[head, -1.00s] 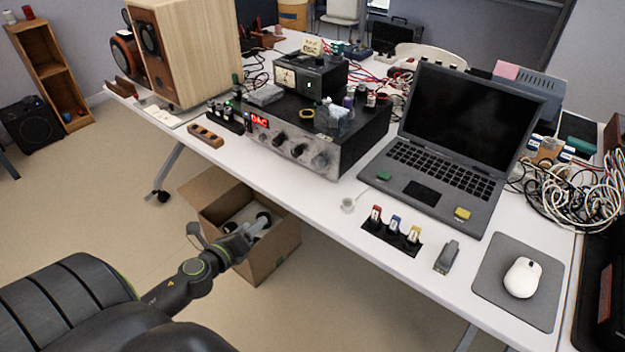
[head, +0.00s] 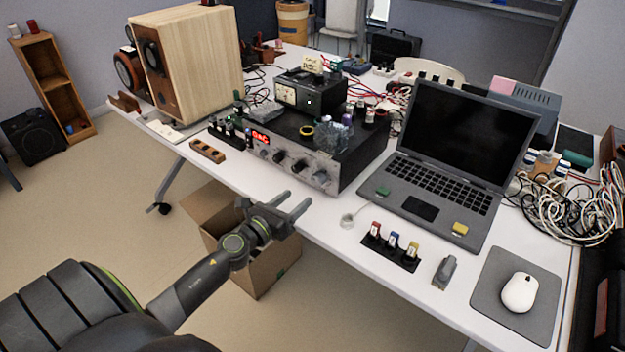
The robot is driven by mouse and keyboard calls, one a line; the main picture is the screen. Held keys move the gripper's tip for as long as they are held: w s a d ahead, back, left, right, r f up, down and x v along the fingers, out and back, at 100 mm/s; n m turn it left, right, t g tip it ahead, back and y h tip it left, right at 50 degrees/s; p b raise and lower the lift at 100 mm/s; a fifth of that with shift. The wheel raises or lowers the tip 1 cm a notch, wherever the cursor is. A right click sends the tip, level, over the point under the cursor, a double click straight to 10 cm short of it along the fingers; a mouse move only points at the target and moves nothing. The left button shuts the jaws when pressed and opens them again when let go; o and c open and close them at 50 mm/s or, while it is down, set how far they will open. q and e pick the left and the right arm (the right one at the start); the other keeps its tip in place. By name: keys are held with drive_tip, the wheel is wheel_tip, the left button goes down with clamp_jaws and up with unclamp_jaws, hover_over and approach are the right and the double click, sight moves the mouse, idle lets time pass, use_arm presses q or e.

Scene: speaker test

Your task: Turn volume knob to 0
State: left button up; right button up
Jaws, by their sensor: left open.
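The amplifier (head: 347,162) is a black box with a silver front panel, a red lit display (head: 260,137) and a row of knobs. My left gripper (head: 295,206) is open and empty. In the picture it is below and left of that knob, near the table's front edge, apart from the panel. My right gripper is not in view.
A wooden speaker (head: 200,62) stands at left. A cardboard box (head: 258,277) is on the floor below. A small wooden block (head: 207,151) lies near the table edge.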

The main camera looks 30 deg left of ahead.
sight(316, 182)
use_arm(q)
drive_tip(key=w, duration=0.8)
drive_tip(key=shift+d, duration=0.3)
drive_tip(key=shift+c, duration=0.4)
drive_tip(key=c, duration=0.9)
